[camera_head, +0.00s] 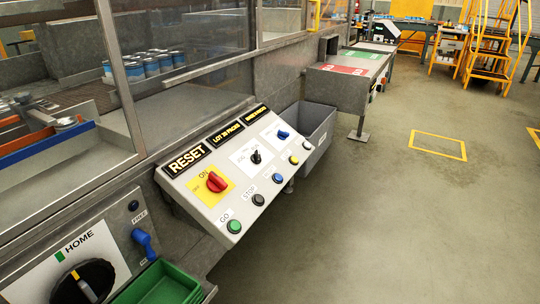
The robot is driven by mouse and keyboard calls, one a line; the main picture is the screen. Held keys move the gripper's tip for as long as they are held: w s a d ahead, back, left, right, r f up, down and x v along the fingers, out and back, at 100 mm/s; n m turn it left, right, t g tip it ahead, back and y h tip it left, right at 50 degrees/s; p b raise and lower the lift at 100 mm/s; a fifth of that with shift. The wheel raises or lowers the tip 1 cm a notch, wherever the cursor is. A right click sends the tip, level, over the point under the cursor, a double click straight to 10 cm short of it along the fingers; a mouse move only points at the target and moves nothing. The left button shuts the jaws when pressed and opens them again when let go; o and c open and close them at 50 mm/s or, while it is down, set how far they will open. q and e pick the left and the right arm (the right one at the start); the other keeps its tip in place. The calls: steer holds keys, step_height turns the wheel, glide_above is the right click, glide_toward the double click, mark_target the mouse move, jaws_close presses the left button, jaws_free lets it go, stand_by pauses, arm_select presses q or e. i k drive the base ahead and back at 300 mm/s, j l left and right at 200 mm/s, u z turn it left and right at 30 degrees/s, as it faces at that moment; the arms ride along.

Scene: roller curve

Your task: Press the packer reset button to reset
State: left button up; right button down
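A slanted grey control panel (240,165) stands in the middle of the camera_head view, fixed to the machine's side. A black sign reading RESET (187,160) is at its upper left. Below that sign is a red rotary knob (216,182) on a yellow plate marked ON. Along the lower edge are a green GO button (235,226), a black STOP button (258,199), a blue button (278,178), a yellow button (293,160) and a white button (307,145). The small labels by the latter buttons are too small to read. Neither of my grippers is in view.
A HOME panel (70,258) with a black dial is at lower left, beside a green bin (163,286). A grey bin (316,128) sits behind the control panel. Cans (150,65) stand behind the machine's window. The floor (380,215) to the right is clear.

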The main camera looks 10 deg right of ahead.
mark_target(278, 177)
steer(key=i+l+u, duration=0.15)
steer(key=i+l, duration=0.25)
steer(key=i+l+u, duration=0.15)
steer(key=i+l, duration=0.2)
steer(key=l, duration=0.3)
